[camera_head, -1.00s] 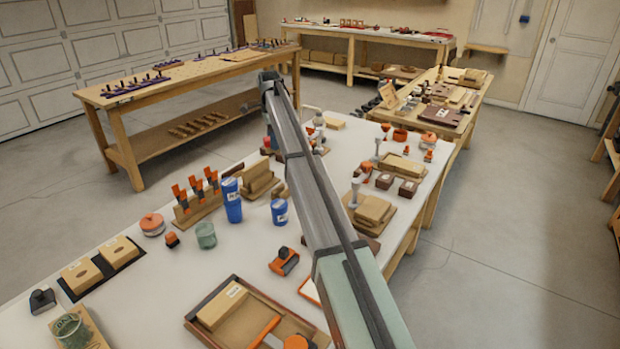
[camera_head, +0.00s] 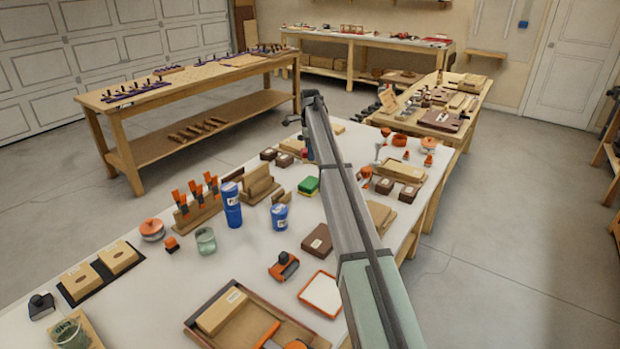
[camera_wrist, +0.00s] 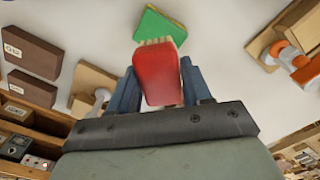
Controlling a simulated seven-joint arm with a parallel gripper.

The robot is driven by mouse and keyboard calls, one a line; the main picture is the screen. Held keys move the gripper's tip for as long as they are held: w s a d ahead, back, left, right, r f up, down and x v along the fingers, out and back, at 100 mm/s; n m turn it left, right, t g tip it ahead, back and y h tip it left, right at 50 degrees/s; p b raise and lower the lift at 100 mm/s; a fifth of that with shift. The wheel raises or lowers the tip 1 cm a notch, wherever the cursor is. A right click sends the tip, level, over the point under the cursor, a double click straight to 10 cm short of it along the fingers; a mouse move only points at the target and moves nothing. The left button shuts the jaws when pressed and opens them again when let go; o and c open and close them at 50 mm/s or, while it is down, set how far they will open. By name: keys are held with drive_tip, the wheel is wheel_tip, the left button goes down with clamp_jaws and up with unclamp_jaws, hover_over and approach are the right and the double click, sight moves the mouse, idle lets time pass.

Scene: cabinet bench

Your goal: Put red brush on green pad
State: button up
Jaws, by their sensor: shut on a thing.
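My gripper (camera_wrist: 160,84) is shut on the red brush (camera_wrist: 157,77), with one blue-grey finger on each side of it. The brush's pale bristles point up in the wrist view. The green pad (camera_wrist: 160,24) lies on the white bench just beyond the bristles in that view, its near edge close to or partly behind the brush. In the head view the green pad (camera_head: 308,186) lies on the bench left of my arm. My gripper end is mostly hidden behind my arm there, above the bench behind the pad. Touch between brush and pad cannot be told.
A brown box (camera_head: 317,239), a blue cup (camera_head: 280,217), a taller blue container (camera_head: 231,204) and a wooden holder (camera_head: 259,187) stand around the pad. An orange-and-black tool (camera_head: 284,266) and a white tray (camera_head: 321,293) lie nearer. Bare bench shows left of the brown box.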

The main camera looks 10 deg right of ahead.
wheel_tip(320, 180, down, 9)
drive_tip(key=shift+f, duration=0.1)
idle(0.4)
drive_tip(key=shift+f, duration=0.1)
drive_tip(key=o, duration=1.1)
drive_tip(key=shift+c, duration=0.2)
wheel_tip(320, 180, up, 12)
drive_tip(key=shift+r, duration=0.15)
